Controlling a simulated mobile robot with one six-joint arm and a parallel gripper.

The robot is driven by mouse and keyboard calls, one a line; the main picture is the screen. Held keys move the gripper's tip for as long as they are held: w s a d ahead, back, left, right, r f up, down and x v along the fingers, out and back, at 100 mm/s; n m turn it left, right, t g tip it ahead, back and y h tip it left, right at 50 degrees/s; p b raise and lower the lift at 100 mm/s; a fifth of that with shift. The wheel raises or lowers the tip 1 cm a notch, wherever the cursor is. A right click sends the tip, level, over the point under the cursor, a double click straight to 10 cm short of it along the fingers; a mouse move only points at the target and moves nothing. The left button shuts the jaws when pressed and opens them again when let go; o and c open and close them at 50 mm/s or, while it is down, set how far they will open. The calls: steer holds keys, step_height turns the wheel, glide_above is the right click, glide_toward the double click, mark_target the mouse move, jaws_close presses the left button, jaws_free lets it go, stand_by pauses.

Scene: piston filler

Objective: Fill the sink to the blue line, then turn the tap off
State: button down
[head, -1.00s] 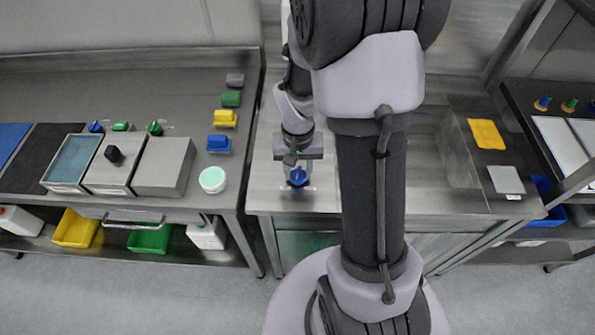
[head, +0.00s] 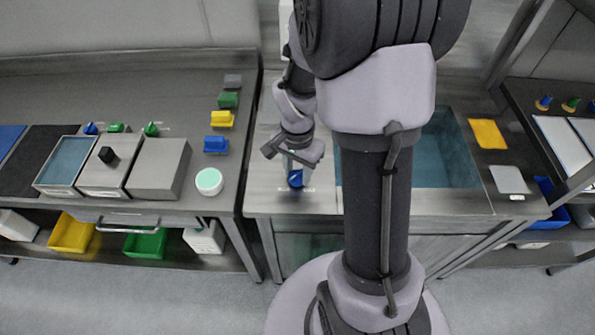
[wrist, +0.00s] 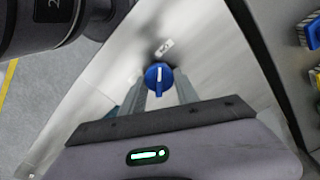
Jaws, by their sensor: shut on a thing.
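A blue knob with a white mark (head: 296,179) stands on the steel counter left of the sink. It also shows in the wrist view (wrist: 158,74), between my two finger ends. My gripper (head: 294,170) is shut on the blue knob from above, its crossbar tilted. The sink (head: 449,153) shows to the right of my arm with blue-tinted water in it. I cannot make out a blue line on the sink wall, nor the tap's spout.
On the left bench are a water-filled tray (head: 69,160), a grey box (head: 159,167), a round white tub (head: 209,181) and coloured blocks. A yellow pad (head: 487,134) and a grey pad (head: 509,179) lie right of the sink. A shelf rack stands at far right.

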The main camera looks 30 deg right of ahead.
mark_target(298, 175)
stand_by(0.4)
steer(key=c, duration=0.9)
jaws_free()
step_height(298, 175, up, 17)
steer(key=p, duration=0.7)
steer(key=shift+r, duration=0.2)
